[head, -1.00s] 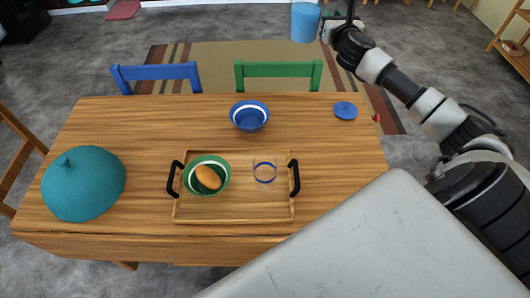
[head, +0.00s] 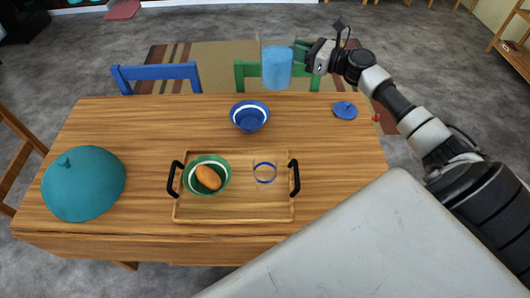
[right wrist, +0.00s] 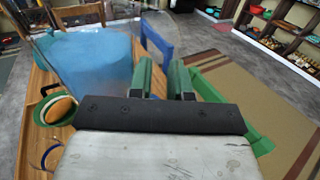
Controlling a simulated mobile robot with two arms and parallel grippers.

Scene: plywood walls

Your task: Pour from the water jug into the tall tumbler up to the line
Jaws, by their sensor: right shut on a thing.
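The water jug (head: 277,68) is clear with blue water in it. My right gripper (head: 302,54) is shut on it and holds it up, upright, above the far side of the table. In the right wrist view the jug (right wrist: 95,62) is at the upper left, beside the two green fingers of my right gripper (right wrist: 165,78). The tall tumbler (head: 265,172) is clear with a blue line around it. It stands on the right part of the wooden tray (head: 235,212), and no water shows in it. My left gripper is not in view.
A green bowl (head: 222,184) with an orange-brown item stands on the tray, left of the tumbler. A blue bowl (head: 249,118), a small blue lid-like disc (head: 345,111) and a teal dome (head: 84,184) are on the table (head: 140,130). Chairs stand behind it.

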